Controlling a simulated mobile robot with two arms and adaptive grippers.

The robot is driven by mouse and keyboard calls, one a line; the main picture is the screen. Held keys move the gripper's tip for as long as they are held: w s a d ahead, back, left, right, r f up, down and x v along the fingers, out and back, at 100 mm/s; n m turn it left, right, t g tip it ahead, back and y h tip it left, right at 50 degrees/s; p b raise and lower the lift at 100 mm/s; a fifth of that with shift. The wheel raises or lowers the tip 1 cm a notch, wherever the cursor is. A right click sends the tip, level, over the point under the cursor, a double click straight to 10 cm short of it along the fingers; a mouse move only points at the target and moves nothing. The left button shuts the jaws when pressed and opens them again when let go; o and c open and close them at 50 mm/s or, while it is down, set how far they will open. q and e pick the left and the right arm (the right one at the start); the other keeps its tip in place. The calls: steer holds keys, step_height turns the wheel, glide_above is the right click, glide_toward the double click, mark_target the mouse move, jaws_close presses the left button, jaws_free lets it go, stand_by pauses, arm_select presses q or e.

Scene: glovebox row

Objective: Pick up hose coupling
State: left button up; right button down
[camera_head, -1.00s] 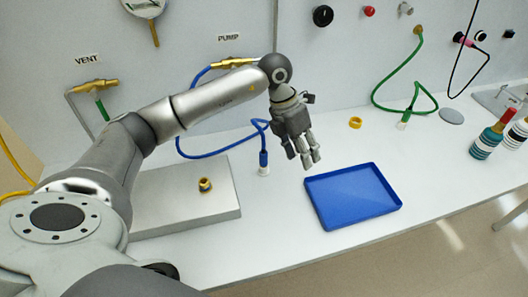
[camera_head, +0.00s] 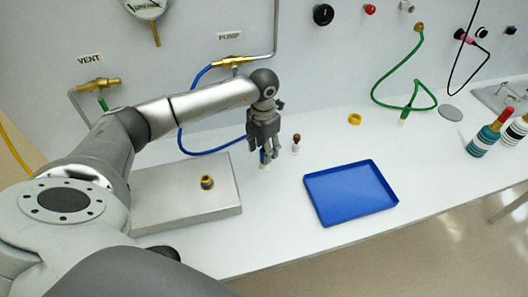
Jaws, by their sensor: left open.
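My left gripper (camera_head: 265,153) points down over the bench, open, at the free end of the blue hose (camera_head: 195,152). A blue end piece with a white foot (camera_head: 264,167), which looks like the hose coupling, stands upright on the bench between and just below the fingers. The fingers hide most of it, and I cannot tell whether they touch it. A brass fitting (camera_head: 207,182) sits on the flat metal block (camera_head: 185,208) to the left. My right gripper is not in view.
A small dark-topped piece with a white foot (camera_head: 296,143) stands just right of the gripper. An empty blue tray (camera_head: 350,192), a yellow ring (camera_head: 354,119), a green hose (camera_head: 385,77) and striped bottles (camera_head: 487,140) are further right. Bench in front of the gripper is clear.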

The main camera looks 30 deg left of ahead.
arm_select(q)
steer(key=shift+f, duration=1.1)
jaws_close()
steer(key=shift+r, duration=0.1)
